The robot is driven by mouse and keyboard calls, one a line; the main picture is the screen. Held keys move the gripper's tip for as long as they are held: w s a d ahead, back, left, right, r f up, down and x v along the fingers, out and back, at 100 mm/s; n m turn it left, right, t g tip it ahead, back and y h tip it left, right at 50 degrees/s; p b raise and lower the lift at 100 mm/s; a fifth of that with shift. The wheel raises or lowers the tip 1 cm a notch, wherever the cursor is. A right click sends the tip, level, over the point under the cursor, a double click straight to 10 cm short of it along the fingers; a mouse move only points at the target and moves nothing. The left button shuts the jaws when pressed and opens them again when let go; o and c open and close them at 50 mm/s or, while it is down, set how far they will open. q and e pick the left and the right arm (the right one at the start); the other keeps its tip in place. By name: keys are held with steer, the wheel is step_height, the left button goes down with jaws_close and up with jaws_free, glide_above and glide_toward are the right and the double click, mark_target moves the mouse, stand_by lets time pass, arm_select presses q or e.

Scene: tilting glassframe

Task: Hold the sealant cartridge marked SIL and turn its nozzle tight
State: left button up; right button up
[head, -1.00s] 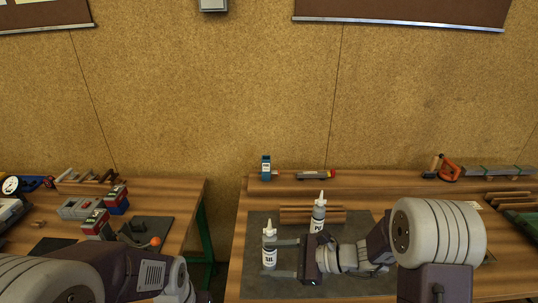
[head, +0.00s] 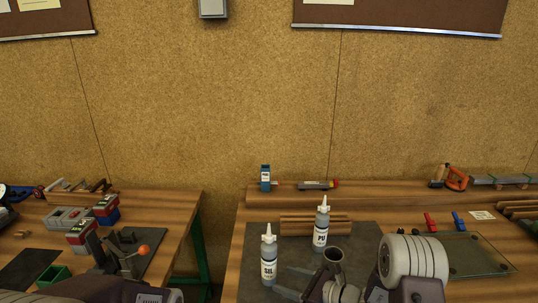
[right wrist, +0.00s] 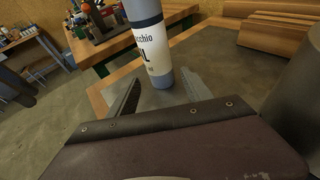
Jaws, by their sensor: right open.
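The SIL cartridge (head: 268,262), white-labelled with a pale pointed nozzle (head: 269,233), stands upright on the dark mat (head: 250,235). My right gripper (head: 282,280) is open and empty, just right of and nearer than the cartridge in the head view. In the right wrist view the cartridge (right wrist: 152,45) stands ahead, with the open fingers on either side of its lower part; no contact shows. Its nozzle is cut off there. My left gripper is not in view; only part of my left arm shows at the lower left.
The PU cartridge (head: 321,230) stands behind and right of SIL, before a wooden block (head: 296,224). An open grey cylinder (head: 333,256) stands close to my right gripper. A glass-like plate (head: 475,256) lies at right. A gap separates the left bench (head: 180,215).

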mark_target(275, 277)
steer(key=b+x, duration=0.1)
steer(key=x, duration=0.3)
steer(key=shift+w+a+f+b, duration=0.15)
steer(key=shift+a+f+b, duration=0.05)
steer(key=shift+f+b, duration=0.1)
steer(key=shift+w+a, duration=0.45)
steer(key=shift+a, duration=0.15)
steer(key=shift+c, duration=0.2)
steer(key=c, duration=0.8)
